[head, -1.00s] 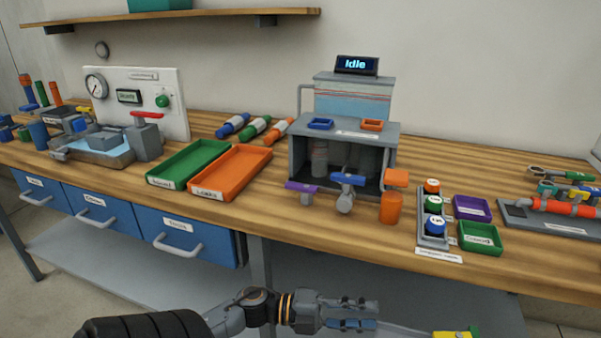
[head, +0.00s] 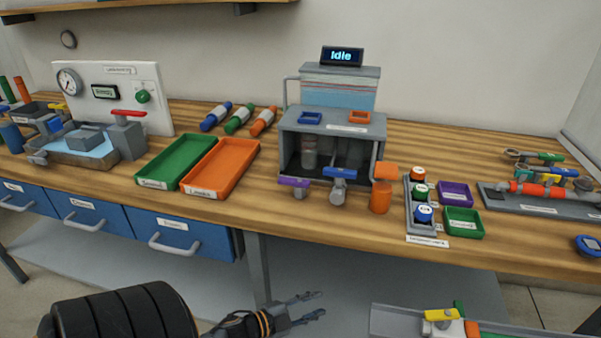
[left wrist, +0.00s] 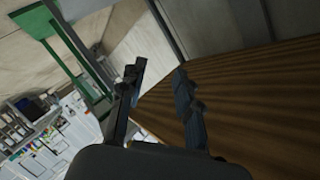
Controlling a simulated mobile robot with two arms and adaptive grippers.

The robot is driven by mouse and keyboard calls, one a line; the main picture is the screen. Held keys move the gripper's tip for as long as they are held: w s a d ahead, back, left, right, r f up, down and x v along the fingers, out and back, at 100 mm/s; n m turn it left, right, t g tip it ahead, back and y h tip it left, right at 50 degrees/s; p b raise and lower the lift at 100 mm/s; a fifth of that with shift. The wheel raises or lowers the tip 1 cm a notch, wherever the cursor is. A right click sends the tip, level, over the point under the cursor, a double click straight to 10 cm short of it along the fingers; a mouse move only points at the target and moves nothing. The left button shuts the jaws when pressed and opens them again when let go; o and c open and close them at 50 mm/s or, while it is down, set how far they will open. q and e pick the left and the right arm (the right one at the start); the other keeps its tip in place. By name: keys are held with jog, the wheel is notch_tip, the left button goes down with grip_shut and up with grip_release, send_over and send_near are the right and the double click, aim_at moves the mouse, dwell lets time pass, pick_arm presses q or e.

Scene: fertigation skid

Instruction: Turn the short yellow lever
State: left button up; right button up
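Several yellow handles show in the head view, and I cannot tell for sure which is the short lever. One yellow handle (head: 441,315) is on a grey fixture at the bottom edge. Another yellow handle (head: 57,107) is by the basin at the far left. My left gripper (head: 321,303) is in front of and below the bench edge, apart from all of these. Its fingers are spread and empty, as the left wrist view (left wrist: 159,70) also shows. My right gripper is not in view.
The wooden bench (head: 330,222) holds a grey cabinet (head: 345,122), a green tray (head: 180,165), an orange tray (head: 222,168) and a button strip (head: 423,215). Blue drawers (head: 180,235) hang under it. The grey fixture (head: 395,320) stands to the right of my left gripper.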

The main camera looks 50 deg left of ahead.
pick_arm(q)
jog(key=shift+n+g+y, duration=0.4)
jog(key=shift+n+y, duration=0.3)
jog(key=shift+n, duration=0.1)
jog(key=shift+s+a+f+p, duration=0.1)
jog(key=shift+s+a+f, duration=0.15)
jog(key=shift+f, duration=0.35)
jog(key=shift+s+a+f+p, duration=0.1)
jog(key=shift+s+f, duration=0.2)
jog(key=shift+f, duration=0.25)
jog(key=shift+s+a+f+p, duration=0.1)
jog(key=shift+s+a+f, duration=0.15)
jog(key=shift+f, duration=0.35)
jog(key=shift+o, duration=1)
